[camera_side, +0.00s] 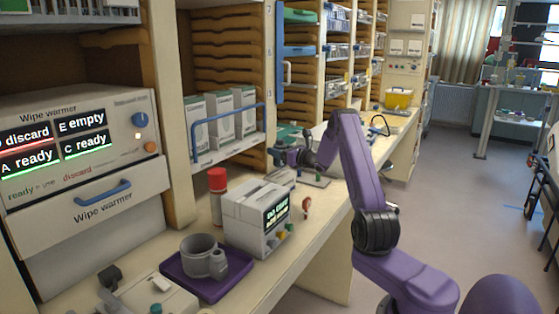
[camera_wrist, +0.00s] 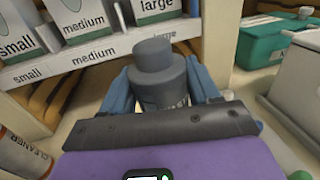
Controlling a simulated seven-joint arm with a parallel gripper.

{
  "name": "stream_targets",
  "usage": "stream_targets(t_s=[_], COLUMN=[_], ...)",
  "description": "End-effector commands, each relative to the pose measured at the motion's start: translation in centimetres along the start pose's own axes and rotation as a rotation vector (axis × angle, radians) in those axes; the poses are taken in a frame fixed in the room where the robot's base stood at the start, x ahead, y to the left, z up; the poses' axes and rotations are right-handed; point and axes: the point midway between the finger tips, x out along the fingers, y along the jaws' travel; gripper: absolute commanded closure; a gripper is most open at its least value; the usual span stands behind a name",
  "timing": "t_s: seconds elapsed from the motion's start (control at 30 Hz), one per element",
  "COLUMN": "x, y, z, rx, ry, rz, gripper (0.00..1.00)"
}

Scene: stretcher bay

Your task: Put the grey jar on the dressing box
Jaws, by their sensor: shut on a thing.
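The grey jar (camera_wrist: 160,82), with a narrower round cap, stands out between the two blue fingers of my gripper (camera_wrist: 162,88) in the wrist view. The gripper is shut on it. In the side view my gripper (camera_side: 282,157) is over the counter by the shelf, and the jar is hard to make out there. I cannot tell how high the jar is held. White cartons marked by size (camera_wrist: 88,16) stand on the shelf behind it, also in the side view (camera_side: 220,115). A teal box (camera_wrist: 272,42) with a white label is at the right. No label confirms which is the dressing box.
A blue rail (camera_side: 228,122) fronts the carton shelf. A red-capped cleaner bottle (camera_side: 217,198) and a white device with a screen (camera_side: 250,212) stand nearer on the counter. A grey mug (camera_side: 203,257) is on a purple tray (camera_side: 232,282). A pale lidded box (camera_wrist: 300,75) is right of the jar.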

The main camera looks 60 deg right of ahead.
Motion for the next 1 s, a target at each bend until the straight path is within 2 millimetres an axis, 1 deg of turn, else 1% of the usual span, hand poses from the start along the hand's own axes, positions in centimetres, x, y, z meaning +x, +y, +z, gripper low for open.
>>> stream_targets(t_s=[0.13, 0.23, 0.33, 0.77, 0.8, 0.83, 0.87, 1.0], x=[0.6, 0.5, 0.5, 0.5, 0.5, 0.5, 0.5, 0.5], y=[-0.4, -0.3, -0.3, -0.3, -0.3, -0.3, -0.3, -0.3], z=[-1.1, -2.7, -3.5, -4.0, -4.0, -4.0, -4.0, -4.0], rx=[0.002, 0.002, 0.001, -0.001, -0.001, -0.001, -0.001, 0.0], ry=[0.001, 0.003, 0.001, 0.0, 0.0, 0.0, 0.001, 0.001], rz=[-0.002, -0.002, -0.001, -0.001, -0.001, -0.001, -0.001, -0.001], gripper=[0.72, 0.72, 0.72, 0.72, 0.26, 0.16, 0.14, 0.14])
